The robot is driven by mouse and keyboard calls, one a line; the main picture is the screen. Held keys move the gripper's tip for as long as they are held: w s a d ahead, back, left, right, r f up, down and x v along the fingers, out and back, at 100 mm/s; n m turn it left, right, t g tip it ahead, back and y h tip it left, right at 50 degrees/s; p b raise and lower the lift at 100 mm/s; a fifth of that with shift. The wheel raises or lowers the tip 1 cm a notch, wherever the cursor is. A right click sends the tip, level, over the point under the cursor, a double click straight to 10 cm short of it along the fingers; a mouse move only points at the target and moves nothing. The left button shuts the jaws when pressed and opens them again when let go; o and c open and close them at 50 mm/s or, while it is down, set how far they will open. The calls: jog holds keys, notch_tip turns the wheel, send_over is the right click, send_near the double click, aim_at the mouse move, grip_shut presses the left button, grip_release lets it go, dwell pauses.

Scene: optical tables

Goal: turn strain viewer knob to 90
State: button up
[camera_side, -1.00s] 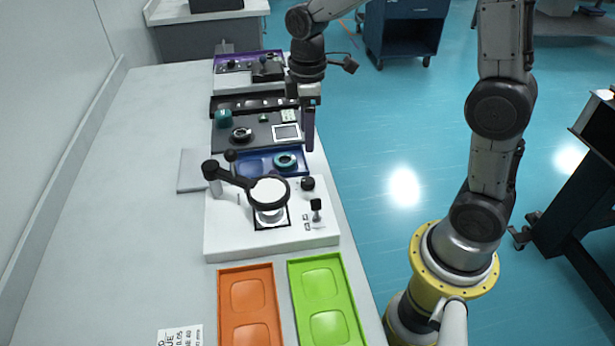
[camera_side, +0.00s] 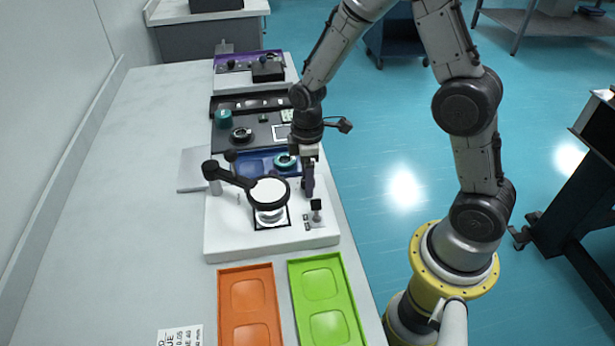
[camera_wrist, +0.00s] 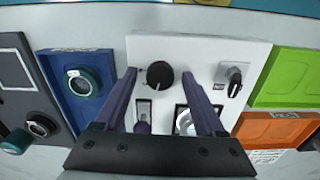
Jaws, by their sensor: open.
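The strain viewer is a white box (camera_side: 225,240) with a round viewing head (camera_side: 268,193) on a black arm. It also shows in the wrist view (camera_wrist: 205,50). Its round black knob (camera_wrist: 160,75) lies between my fingertips in the wrist view, with a light pointer mark near its lower edge. My gripper (camera_wrist: 159,76) is open, one purple finger on each side of the knob. Contact cannot be told. In the side view my gripper (camera_side: 309,192) points down over the box's back right part and hides the knob.
A black lever-like switch (camera_side: 316,207) stands close to the knob on the box, also in the wrist view (camera_wrist: 235,80). A blue tray (camera_side: 253,163) with a green-rimmed ring (camera_side: 285,160) lies behind the box. Orange (camera_side: 247,270) and green (camera_side: 340,275) trays lie in front.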

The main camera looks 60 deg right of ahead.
grip_shut()
dwell(0.4)
jog(key=shift+m, duration=0.3)
jog(key=m, duration=0.3)
jog(key=shift+m, duration=0.3)
jog(key=m, duration=0.3)
jog(key=shift+m, duration=0.3)
jog(key=m, duration=0.3)
jog(key=shift+m, duration=2.1)
